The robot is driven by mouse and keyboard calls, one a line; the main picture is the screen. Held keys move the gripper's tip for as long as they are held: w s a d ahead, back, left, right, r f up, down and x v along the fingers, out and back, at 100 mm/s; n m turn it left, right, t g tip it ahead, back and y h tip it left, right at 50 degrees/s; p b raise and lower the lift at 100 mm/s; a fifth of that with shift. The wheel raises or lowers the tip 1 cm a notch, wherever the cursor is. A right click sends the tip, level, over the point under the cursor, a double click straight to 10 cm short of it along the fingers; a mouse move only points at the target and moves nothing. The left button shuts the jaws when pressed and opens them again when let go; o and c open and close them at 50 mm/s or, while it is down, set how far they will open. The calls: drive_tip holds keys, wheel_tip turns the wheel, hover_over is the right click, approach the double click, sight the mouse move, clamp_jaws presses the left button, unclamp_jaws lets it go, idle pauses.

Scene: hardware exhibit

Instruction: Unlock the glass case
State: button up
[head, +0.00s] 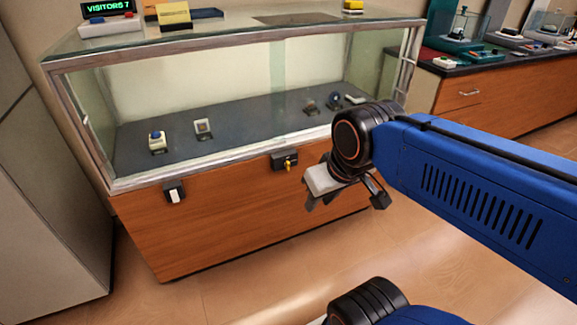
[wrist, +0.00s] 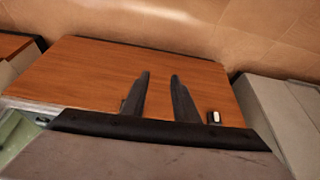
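The glass case (head: 190,167) stands on a wooden cabinet base and its front glass is closed. A dark lock box (head: 278,162) sits at the middle of its lower front rail. A small yellow piece (head: 289,162), perhaps a key, sticks out of it. A second dark box with a white switch-like plate (head: 175,194) is on the front at left; it also shows in the wrist view (wrist: 213,117). My gripper (head: 345,203) is open and empty, right of the lock box and apart from it. In the wrist view my gripper (wrist: 160,76) shows a gap between its fingers; the left finger mostly hides the lock.
Several small exhibits stand inside the case. A visitor sign (head: 108,8) and boxes are on its top. A grey cabinet (head: 45,190) stands close at left, and a wooden counter (head: 485,95) with devices at right. The floor in front is clear.

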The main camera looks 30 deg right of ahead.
drive_tip(key=w+d+r+g, duration=0.1)
drive_tip(key=w+r, duration=0.3)
drive_tip(key=w, duration=0.4)
drive_tip(key=g, duration=0.4)
hover_over(289, 160)
drive_tip(key=s+a, duration=0.1)
drive_tip(key=s, duration=0.1)
drive_tip(key=f, duration=0.2)
wheel_tip(289, 160, down, 17)
drive_tip(key=shift+s+a, duration=0.1)
clamp_jaws()
